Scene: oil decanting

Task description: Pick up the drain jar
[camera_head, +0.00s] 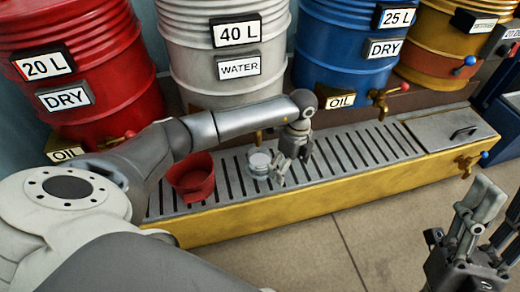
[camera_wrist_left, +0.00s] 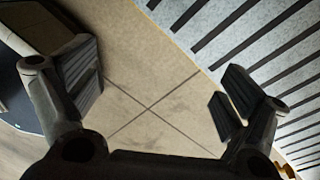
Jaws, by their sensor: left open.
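A small pale grey jar with a round top (camera_head: 259,162), which looks like the drain jar, stands upright on the slatted grate. My left gripper (camera_head: 283,165) is just right of it, pointing down, with its jaws open. I cannot tell whether a finger touches the jar. In the left wrist view the two fingers (camera_wrist_left: 160,90) are wide apart with nothing between them, and the jar does not show there. My right gripper (camera_head: 492,222) is at the lower right of the head view, apart from the grate, its fingers spread and empty.
A red cup (camera_head: 192,178) stands on the grate (camera_head: 340,155) left of the jar. Red (camera_head: 85,115), white (camera_head: 190,75) and blue (camera_head: 335,78) drums stand behind, some with brass taps. The yellow front wall (camera_head: 300,209) borders open tiled floor.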

